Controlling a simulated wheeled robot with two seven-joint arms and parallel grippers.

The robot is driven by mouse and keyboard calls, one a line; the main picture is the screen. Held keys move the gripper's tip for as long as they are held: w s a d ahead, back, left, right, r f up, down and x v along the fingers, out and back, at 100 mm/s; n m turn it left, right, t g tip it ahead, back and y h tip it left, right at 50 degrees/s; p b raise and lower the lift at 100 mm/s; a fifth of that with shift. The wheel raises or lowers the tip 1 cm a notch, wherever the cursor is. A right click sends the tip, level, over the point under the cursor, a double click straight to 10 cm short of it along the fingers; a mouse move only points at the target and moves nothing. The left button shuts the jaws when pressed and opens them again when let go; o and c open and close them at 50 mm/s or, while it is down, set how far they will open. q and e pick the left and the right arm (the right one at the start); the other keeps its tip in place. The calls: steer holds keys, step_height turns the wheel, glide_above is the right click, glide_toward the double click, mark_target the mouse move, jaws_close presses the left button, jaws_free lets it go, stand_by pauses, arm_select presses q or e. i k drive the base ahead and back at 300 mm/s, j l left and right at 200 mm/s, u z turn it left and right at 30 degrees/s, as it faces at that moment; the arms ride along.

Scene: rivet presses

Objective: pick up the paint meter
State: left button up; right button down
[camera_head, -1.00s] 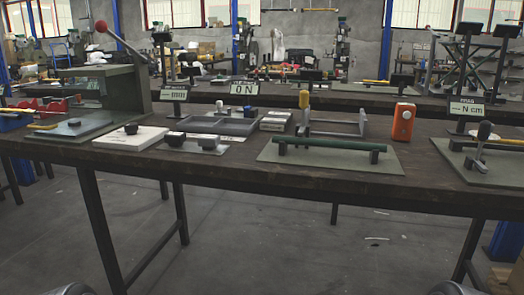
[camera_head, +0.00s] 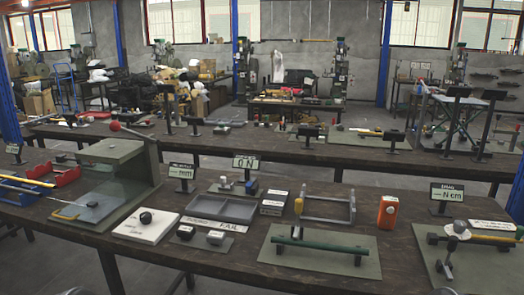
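An orange handheld device (camera_head: 388,212) with a pale round spot on its face, the thing that looks like the paint meter, stands upright on the dark workbench (camera_head: 400,262). It is right of the grey metal frame (camera_head: 326,207) and left of the "N cm" sign (camera_head: 447,199). Nothing touches it from above. Neither of my grippers shows; only small dark rounded bits of my own body show at the bottom edge.
A green rod on a plate (camera_head: 320,247) lies in front of the device. A grey tray (camera_head: 220,208), a white box (camera_head: 147,225) and a green press (camera_head: 122,165) stand to the left. A plate with a lever (camera_head: 445,265) is at right.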

mark_target(385, 221)
steer(key=l+z, duration=0.3)
steer(key=l, duration=0.25)
steer(key=l+z, duration=0.25)
steer(key=l, duration=0.25)
steer(key=i+l+z, duration=0.1)
steer(key=l+z, duration=0.2)
steer(key=l, duration=0.25)
steer(key=i+l+z, duration=0.1)
steer(key=l+z, duration=0.2)
steer(key=l, duration=0.2)
